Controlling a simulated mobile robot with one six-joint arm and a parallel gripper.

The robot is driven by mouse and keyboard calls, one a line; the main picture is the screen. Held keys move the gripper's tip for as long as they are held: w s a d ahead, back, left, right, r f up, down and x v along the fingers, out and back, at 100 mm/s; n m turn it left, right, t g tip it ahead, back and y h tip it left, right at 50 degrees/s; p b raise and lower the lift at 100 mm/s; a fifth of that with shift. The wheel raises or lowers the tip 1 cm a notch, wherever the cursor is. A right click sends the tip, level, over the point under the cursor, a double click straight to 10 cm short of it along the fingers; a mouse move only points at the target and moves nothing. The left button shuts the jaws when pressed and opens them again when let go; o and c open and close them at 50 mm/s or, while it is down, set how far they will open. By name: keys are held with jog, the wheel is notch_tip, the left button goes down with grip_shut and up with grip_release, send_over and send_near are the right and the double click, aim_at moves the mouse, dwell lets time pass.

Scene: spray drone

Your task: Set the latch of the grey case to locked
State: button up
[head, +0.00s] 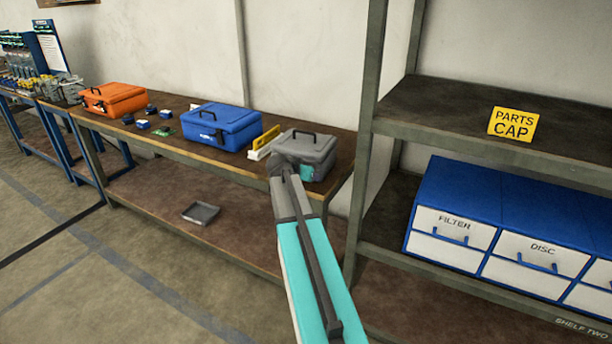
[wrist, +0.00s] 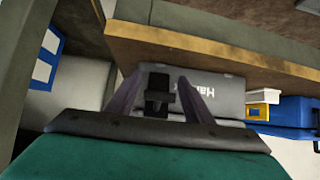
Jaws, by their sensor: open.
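The grey case (head: 312,147), with a dark handle on its lid, stands at the right end of the wooden bench. In the wrist view its grey front (wrist: 215,92) shows upside-down white lettering. A black latch (wrist: 158,92) sits on that front. My gripper (wrist: 156,80) is open, with one finger on each side of the latch; I cannot tell whether they touch it. In the head view my gripper (head: 297,172) is at the front of the case, and my arm hides part of it. The latch is hidden there, and its setting cannot be told.
A blue case (head: 221,127) and an orange case (head: 113,99) stand farther left on the bench. A yellow and white item (head: 264,141) lies close beside the grey case. A shelf post (head: 363,150) rises just to the right. A grey tray (head: 201,213) is on the lower shelf.

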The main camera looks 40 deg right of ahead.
jog(key=b+v, duration=0.1)
jog(key=v, duration=1.2)
jog(key=shift+a+r, duration=0.2)
jog(key=shift+a, duration=0.1)
jog(key=shift+s, duration=0.15)
